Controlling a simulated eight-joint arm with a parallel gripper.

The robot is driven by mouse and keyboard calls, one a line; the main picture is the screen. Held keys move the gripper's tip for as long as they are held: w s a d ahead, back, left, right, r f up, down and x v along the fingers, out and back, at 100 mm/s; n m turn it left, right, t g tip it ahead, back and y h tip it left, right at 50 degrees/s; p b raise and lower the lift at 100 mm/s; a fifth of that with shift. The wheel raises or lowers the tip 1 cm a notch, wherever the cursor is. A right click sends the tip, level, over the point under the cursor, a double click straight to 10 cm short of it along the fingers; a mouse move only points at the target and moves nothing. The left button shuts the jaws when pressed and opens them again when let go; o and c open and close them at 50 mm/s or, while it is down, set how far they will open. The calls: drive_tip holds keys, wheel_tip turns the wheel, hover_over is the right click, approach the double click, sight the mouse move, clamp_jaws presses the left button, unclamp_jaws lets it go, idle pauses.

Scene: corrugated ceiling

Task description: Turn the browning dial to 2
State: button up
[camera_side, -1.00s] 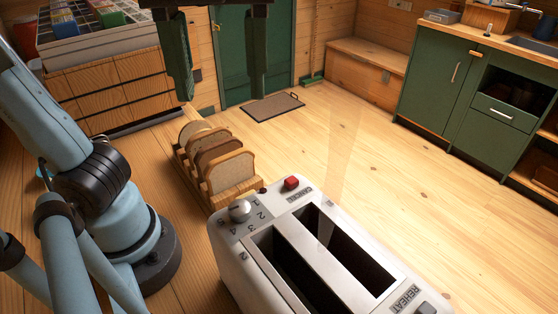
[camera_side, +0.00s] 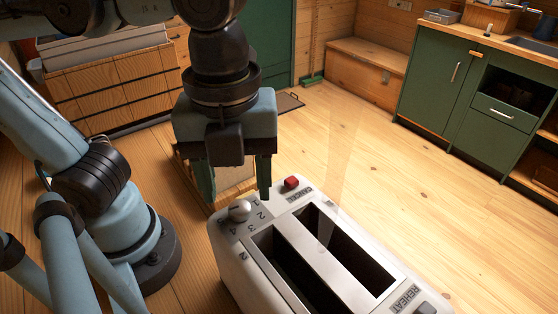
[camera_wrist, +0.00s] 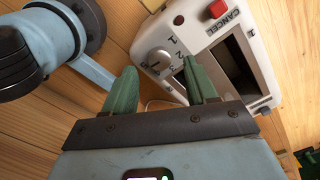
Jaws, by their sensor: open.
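The white toaster (camera_side: 232,262) stands on the wooden surface with two empty dark slots. Its browning dial (camera_side: 239,210) is a round silver knob at the corner, with the numbers 1 to 4 printed around it. The dial also shows in the wrist view (camera_wrist: 156,63); its exact setting is too small to tell. My gripper (camera_side: 235,194) points down with its green fingers spread, above and just behind the dial in the side view. In the wrist view my gripper's fingertips (camera_wrist: 160,70) lie on either side of the dial's line. Nothing is between the fingers.
The red cancel button (camera_side: 291,183) is close to my right finger in the side view. Green cabinets (camera_side: 440,80) stand far right.

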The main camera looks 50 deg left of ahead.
sight(240, 210)
drive_tip(key=shift+f, duration=1.45)
drive_tip(key=shift+c, duration=0.5)
drive_tip(key=c, duration=1)
